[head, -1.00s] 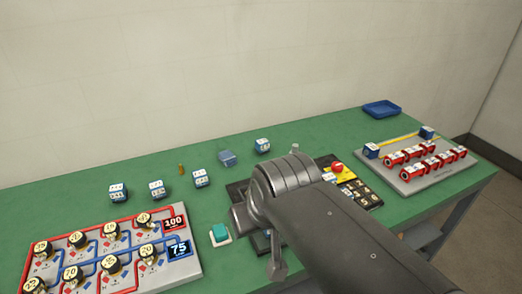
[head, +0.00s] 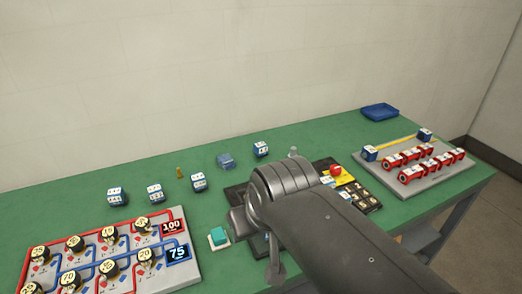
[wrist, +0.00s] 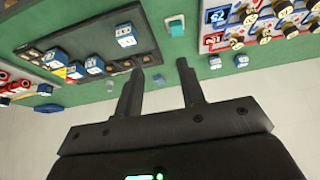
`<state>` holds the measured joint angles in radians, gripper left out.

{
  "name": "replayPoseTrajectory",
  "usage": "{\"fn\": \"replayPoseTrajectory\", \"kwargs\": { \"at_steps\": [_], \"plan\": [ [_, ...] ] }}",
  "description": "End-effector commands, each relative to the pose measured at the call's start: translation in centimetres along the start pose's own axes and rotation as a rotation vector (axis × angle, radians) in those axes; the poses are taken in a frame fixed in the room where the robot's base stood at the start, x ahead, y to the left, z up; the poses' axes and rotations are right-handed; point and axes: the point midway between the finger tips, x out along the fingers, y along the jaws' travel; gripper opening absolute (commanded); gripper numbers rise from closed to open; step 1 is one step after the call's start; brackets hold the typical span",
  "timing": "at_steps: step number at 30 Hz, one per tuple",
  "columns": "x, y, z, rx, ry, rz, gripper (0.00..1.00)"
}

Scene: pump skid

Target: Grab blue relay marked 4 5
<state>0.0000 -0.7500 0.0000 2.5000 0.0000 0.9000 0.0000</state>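Several blue relays with white tops stand at the back of the green bench: left (head: 117,196), second (head: 155,194), third (head: 199,182), a plain blue one (head: 226,160) and one farther right (head: 262,149). Their marks are too small to read, so I cannot tell which is 4 5. My gripper (wrist: 160,66) is open and empty in the wrist view, above the bench; in the head view my arm hides its fingers. In the wrist view, a blue and white relay (wrist: 125,35) sits on the dark panel, beyond the left finger. Others (wrist: 215,61) stand farther right.
A board with knobs and pipes (head: 188,262) is at left front. A teal button (head: 218,237) is beside the dark panel (head: 235,191). A grey rack with red cylinders (head: 440,178) and a blue tray (head: 380,111) are at right.

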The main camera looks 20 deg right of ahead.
Motion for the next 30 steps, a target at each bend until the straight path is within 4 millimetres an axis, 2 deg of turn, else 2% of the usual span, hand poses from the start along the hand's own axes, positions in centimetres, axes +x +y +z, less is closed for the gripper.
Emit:
{"fn": "replayPoseTrajectory", "kwargs": {
  "at_steps": [6,18,26,30],
  "plan": [
    [0.0,0.0,0.0,0.000,0.000,0.000,0.38],
    [0.0,0.0,0.0,0.000,0.000,0.000,0.71],
    [0.0,0.0,-0.1,0.000,0.000,0.000,0.72],
    [-0.1,0.2,-1.8,-0.004,-0.006,0.003,0.72]
  ]
}}
